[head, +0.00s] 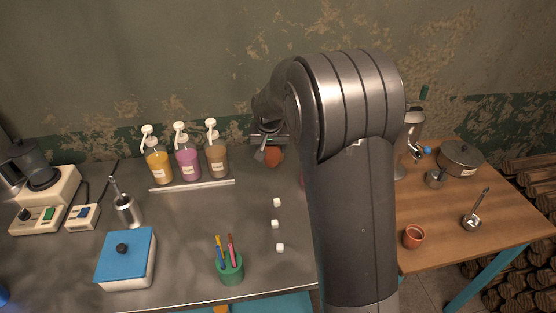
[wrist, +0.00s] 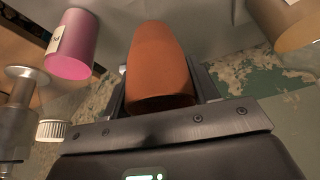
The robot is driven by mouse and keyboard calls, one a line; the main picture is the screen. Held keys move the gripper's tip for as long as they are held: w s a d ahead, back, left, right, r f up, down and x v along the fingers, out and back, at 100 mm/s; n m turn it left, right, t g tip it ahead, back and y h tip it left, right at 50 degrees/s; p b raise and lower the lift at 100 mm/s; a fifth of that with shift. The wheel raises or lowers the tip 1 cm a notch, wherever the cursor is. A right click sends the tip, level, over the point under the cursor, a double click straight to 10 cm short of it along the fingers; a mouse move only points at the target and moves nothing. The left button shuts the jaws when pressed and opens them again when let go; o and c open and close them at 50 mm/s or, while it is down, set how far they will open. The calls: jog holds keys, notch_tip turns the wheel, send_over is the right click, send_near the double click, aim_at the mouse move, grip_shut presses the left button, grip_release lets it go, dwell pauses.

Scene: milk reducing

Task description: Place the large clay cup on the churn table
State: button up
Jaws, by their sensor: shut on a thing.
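An orange-brown clay cup (head: 273,156) is held at the back of the grey metal table, right of the pump bottles. In the wrist view the clay cup (wrist: 160,62) fills the space between the fingers. My gripper (head: 270,142) is shut on it; the gripper also shows in the wrist view (wrist: 163,85). I cannot tell whether the cup touches the tabletop. A second, smaller-looking clay cup (head: 414,236) stands on the wooden table (head: 440,255) at the right. Which table is the churn table is not marked.
Three pump bottles (head: 188,160) stand left of my gripper. A lidded pot (head: 460,158) and a small metal pot (head: 472,222) stand on the wooden table. My arm hides the area between the tables.

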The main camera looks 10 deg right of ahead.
notch_tip(320, 180, up, 13)
jog(key=s+d+m, duration=0.1)
jog(key=d, duration=0.3)
jog(key=d+m+h, duration=0.1)
jog(key=d, duration=0.3)
jog(key=s+d+m, duration=0.1)
jog(key=d, duration=0.3)
jog(key=shift+s+g, duration=0.3)
jog(key=s+d+m+g+h, duration=0.15)
jog(key=s+d+m, duration=0.35)
jog(key=s+d, duration=0.7)
jog(key=s+d+m+g+h, duration=0.15)
jog(key=s+d+m, duration=0.5)
jog(key=d, duration=1.05)
jog(key=s+d+m+g, duration=0.15)
jog(key=s+d, duration=0.25)
jog(key=s, duration=0.6)
jog(key=s+d+m+g, duration=0.1)
jog(key=s+d+m, duration=0.25)
jog(key=s, duration=0.75)
send_over(439, 239)
notch_tip(439, 239, down, 22)
jog(key=shift+n, duration=0.45)
jog(key=shift+w+f, duration=0.1)
jog(key=shift+f, duration=2)
jog(key=shift+f, duration=0.1)
